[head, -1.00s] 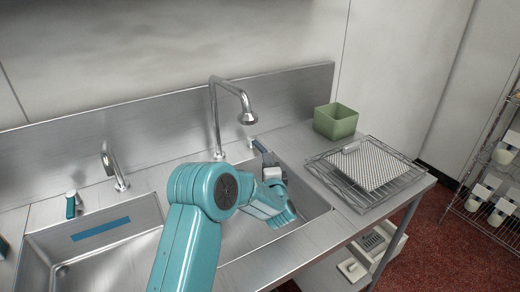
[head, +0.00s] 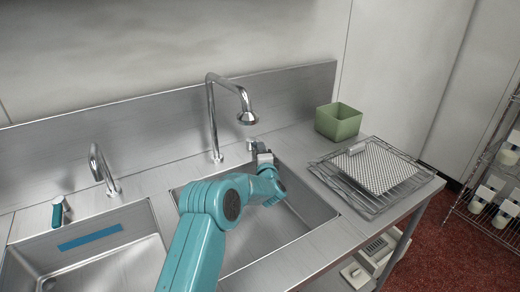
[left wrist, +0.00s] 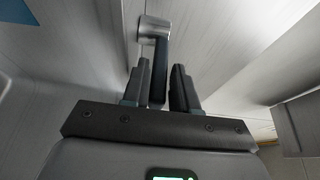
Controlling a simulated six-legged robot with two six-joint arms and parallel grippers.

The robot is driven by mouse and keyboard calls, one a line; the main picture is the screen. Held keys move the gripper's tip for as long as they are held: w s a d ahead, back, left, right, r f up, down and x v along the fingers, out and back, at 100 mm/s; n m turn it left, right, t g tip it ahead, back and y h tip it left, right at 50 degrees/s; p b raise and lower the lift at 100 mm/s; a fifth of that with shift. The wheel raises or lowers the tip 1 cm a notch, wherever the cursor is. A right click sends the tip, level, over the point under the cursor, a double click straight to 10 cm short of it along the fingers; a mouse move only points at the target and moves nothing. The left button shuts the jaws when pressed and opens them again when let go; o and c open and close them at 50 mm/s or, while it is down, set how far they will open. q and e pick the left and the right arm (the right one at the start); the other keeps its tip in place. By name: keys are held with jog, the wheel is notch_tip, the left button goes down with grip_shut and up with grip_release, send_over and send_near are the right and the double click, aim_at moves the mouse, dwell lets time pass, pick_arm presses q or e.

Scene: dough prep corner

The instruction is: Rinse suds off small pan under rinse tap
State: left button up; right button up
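The rinse tap (head: 246,117) is a tall chrome gooseneck behind the right basin (head: 262,236); no water shows under its spout. Its lever has a round metal base (head: 251,145) and a dark handle, clearer in the left wrist view (left wrist: 159,72). My left gripper (head: 265,156) reaches over the right basin to this lever. Contact cannot be told. I see no small pan or suds; my arm hides part of the basin. My right gripper is not in view.
A left basin (head: 150,217) has a blue strip, a shorter tap (head: 101,172) and a teal lever (head: 59,212). A green bin (head: 338,122) and a wire rack (head: 425,178) with a perforated sheet (head: 375,166) stand on the right. A wire shelf (head: 490,190) is far right.

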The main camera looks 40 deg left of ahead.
pick_arm(q)
jog(key=shift+w+a+f, duration=0.15)
jog(key=shift+w+a, duration=0.35)
jog(key=shift+a, duration=0.05)
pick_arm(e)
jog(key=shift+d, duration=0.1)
